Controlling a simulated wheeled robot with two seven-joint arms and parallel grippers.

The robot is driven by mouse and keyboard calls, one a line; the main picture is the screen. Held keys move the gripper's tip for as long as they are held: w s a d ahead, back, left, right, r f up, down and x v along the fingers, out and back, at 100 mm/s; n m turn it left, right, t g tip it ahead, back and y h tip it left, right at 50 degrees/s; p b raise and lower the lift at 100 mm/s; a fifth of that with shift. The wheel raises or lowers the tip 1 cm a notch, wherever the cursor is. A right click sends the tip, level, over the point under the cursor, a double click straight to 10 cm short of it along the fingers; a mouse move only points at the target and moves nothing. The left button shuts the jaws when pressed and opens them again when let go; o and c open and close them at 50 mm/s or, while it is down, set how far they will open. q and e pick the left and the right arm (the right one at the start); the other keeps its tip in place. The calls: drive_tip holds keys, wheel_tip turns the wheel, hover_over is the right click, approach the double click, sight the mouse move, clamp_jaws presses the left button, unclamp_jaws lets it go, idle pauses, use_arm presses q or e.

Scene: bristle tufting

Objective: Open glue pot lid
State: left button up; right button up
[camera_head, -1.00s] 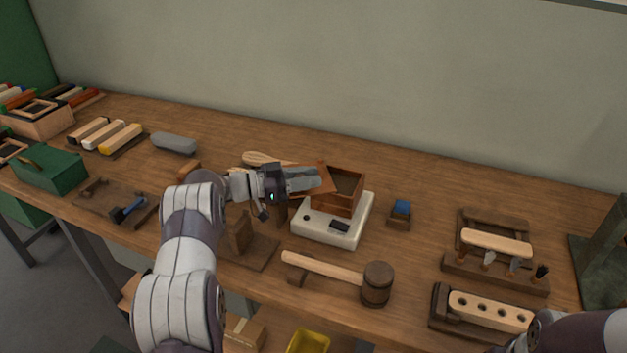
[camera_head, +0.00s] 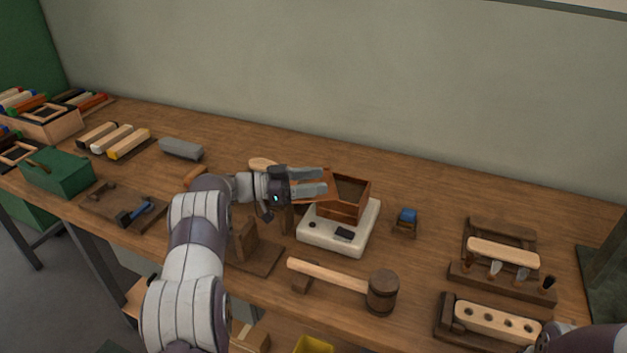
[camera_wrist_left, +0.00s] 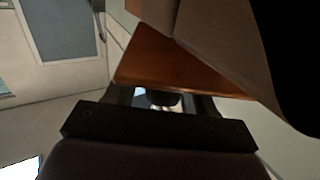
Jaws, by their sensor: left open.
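The glue pot is a square copper-brown box (camera_head: 351,212) on a white heater base (camera_head: 340,238), right of the bench's middle. Its top is open and its dark inside shows. The brown lid (camera_head: 313,206) stands away from the opening on the pot's left side, partly hidden by my left gripper. My left gripper (camera_head: 325,181) is open, at the lid, its fingers pointing right. In the left wrist view a brown panel, apparently the lid (camera_wrist_left: 165,65), lies close to the fingers; contact cannot be told. My right gripper is out of view.
A wooden mallet (camera_head: 381,292) lies in front of the base. A small holder with a blue top (camera_head: 406,220) stands to the right, with tool racks (camera_head: 500,275) beyond. A wooden jig (camera_head: 243,240) stands front left. The bench behind the pot is clear.

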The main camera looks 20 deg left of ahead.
use_arm(q)
drive_tip(key=shift+r, duration=0.1)
wheel_tip(320, 180, up, 5)
drive_tip(key=shift+d+f, duration=0.1)
drive_tip(key=shift+f, duration=0.1)
drive_tip(key=s+d+r, duration=0.1)
drive_tip(key=d+r, duration=0.5)
drive_tip(key=d, duration=0.5)
drive_tip(key=shift+s+d+r, duration=0.2)
drive_tip(key=shift+s+d, duration=0.05)
drive_tip(key=shift+s, duration=0.1)
